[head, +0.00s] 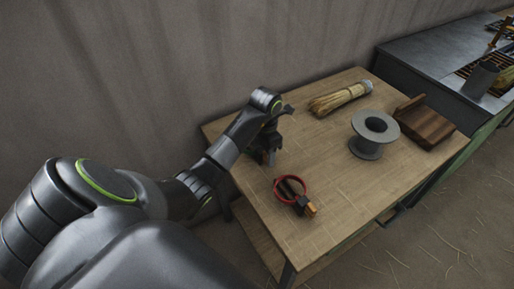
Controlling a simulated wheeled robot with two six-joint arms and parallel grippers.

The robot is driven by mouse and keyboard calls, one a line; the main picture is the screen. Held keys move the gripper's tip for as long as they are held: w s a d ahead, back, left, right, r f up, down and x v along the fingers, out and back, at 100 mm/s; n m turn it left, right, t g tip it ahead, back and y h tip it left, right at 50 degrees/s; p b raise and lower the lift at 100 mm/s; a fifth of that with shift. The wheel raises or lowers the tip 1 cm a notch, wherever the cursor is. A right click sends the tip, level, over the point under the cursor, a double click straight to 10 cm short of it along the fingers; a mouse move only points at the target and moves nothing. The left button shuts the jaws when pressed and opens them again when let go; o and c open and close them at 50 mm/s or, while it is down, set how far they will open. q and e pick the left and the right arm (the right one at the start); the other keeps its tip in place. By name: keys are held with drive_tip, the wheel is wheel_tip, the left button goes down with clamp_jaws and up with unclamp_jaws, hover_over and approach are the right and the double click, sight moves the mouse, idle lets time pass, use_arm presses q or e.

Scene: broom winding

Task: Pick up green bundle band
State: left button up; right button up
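I cannot make out a green bundle band anywhere in the head view. A straw bundle (335,100) lies at the back of the wooden table, with a pale grey end at its right. A red ring (278,182) lies near the table's front left, around or over a dark tool with an orange-yellow tip. My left gripper (268,157) points down over the table's left part, behind the red ring and left of the straw bundle. Its fingers are small and dark, so I cannot tell whether they are open or hold anything. My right gripper is out of view.
The wooden table (330,170) also bears a grey spool (366,149) and a brown wooden piece (424,122) at the right. The table's middle and front right are clear. A wall rises behind.

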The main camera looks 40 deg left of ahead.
use_arm(q)
drive_tip(key=c, duration=0.4)
drive_tip(key=shift+r, duration=0.1)
